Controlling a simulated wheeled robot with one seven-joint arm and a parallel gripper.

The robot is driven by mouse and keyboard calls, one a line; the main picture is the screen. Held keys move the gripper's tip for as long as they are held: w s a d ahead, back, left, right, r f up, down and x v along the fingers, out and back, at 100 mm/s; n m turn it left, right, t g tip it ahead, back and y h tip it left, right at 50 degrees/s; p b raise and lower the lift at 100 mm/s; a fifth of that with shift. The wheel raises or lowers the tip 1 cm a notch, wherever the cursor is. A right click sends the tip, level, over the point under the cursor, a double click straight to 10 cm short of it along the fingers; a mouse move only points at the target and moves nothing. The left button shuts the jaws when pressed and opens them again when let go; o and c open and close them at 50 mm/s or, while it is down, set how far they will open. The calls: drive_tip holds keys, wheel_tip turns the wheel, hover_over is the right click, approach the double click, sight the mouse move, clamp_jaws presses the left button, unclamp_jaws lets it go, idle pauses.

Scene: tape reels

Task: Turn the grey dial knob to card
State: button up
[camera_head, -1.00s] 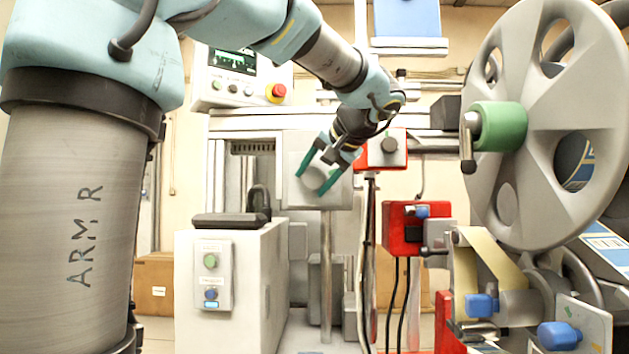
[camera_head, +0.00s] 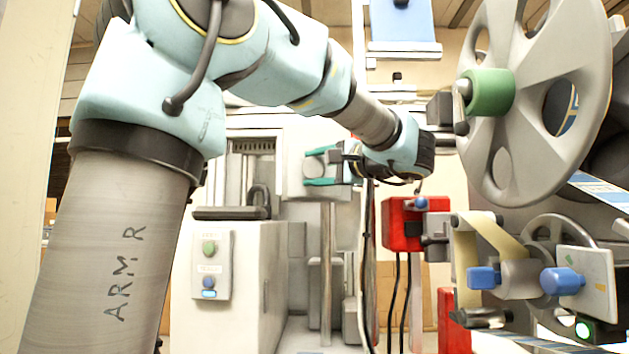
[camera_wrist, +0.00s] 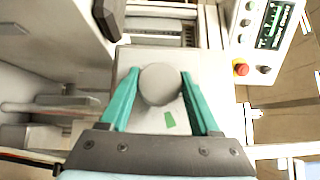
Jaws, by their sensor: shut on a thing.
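The grey dial knob (camera_wrist: 160,84) is round and sits on a pale grey plate (camera_wrist: 205,62). In the head view the knob (camera_head: 315,167) shows between the two green fingers of my gripper (camera_head: 318,167). In the wrist view my gripper (camera_wrist: 159,75) has one finger on each side of the knob and is shut on it. A small green patch (camera_wrist: 170,119) is on the plate, just below the knob in the wrist view. I see no readable word "card" and no pointer on the knob.
A red box (camera_head: 395,224) is right of and below the gripper. A large grey reel (camera_head: 590,60) with a green hub (camera_head: 490,92) fills the right. A control panel with a red button (camera_wrist: 240,68) shows in the wrist view. A white cabinet (camera_head: 258,290) stands at lower left.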

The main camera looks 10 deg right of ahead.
drive_tip(key=m+t+b, duration=0.1)
drive_tip(key=m+t+y+b, duration=0.1)
drive_tip(key=m+b, duration=0.1)
drive_tip(key=shift+f+t, duration=0.3)
drive_tip(key=shift+f, duration=0.1)
drive_tip(key=m+t+b, duration=0.2)
drive_tip(key=m+b, duration=0.1)
drive_tip(key=b, duration=0.1)
drive_tip(key=shift+m+t+h, duration=0.3)
drive_tip(key=shift+m+t, duration=0.1)
drive_tip(key=m+t+h+b, duration=0.2)
drive_tip(key=m+t+b, duration=0.1)
drive_tip(key=m, duration=0.1)
drive_tip(key=shift+r+m, duration=0.15)
drive_tip(key=shift+m, duration=0.25)
drive_tip(key=shift+m+h+b, duration=0.4)
drive_tip(key=shift+b, duration=0.05)
drive_tip(key=o, duration=1.4)
drive_tip(key=shift+r, duration=0.1)
